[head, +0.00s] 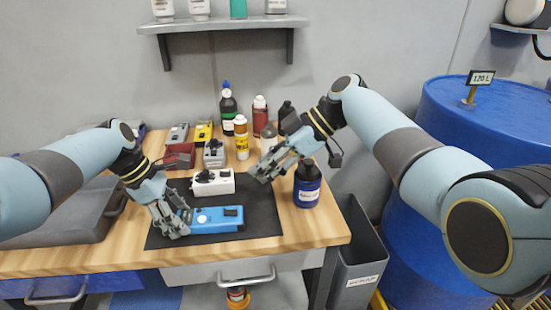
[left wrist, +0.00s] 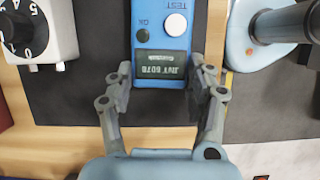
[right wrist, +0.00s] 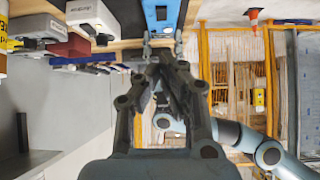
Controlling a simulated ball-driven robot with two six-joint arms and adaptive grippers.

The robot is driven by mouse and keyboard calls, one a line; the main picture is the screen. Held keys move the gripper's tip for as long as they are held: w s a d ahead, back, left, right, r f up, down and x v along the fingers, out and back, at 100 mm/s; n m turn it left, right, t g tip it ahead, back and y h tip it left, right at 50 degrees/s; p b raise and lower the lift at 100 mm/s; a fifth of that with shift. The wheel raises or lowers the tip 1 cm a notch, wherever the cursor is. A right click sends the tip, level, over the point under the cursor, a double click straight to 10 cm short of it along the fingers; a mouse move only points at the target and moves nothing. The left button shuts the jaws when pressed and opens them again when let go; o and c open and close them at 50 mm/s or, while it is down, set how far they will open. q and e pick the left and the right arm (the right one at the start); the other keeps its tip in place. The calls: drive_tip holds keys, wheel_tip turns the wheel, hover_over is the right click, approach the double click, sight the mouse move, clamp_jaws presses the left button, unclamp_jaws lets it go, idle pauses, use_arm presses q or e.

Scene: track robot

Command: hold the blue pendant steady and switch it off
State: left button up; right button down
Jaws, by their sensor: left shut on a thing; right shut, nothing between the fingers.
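The blue pendant (head: 216,219) lies on the black mat (head: 265,210) on the workbench. In the left wrist view the blue pendant (left wrist: 160,14) shows a dark display with pale text, a white round button, a dark round button and the word TEST. My left gripper (head: 187,219) is shut on the pendant's near end; in the left wrist view its fingers (left wrist: 163,80) sit either side of the display end. My right gripper (head: 262,178) is shut and empty, above the mat, up and right of the pendant. In the right wrist view its fingertips (right wrist: 163,42) are together, below the pendant (right wrist: 160,18) in the picture.
A white box with a black knob (head: 213,183) stands on the mat just behind the pendant. A dark blue bottle (head: 307,186) stands right of the mat. Several bottles and small devices line the bench's back. A grey bin (head: 358,255) and blue drums (head: 445,100) stand at right.

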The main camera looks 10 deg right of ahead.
drive_tip(key=shift+v, duration=1.55)
drive_tip(key=shift+a+r+y, duration=0.3)
drive_tip(key=shift+a, duration=0.35)
hover_over(232, 211)
wheel_tip(232, 211, down, 6)
drive_tip(key=shift+d, duration=0.15)
wheel_tip(232, 211, down, 2)
drive_tip(key=shift+f, duration=0.2)
drive_tip(key=shift+a+f, duration=0.2)
drive_tip(key=shift+f, duration=0.6)
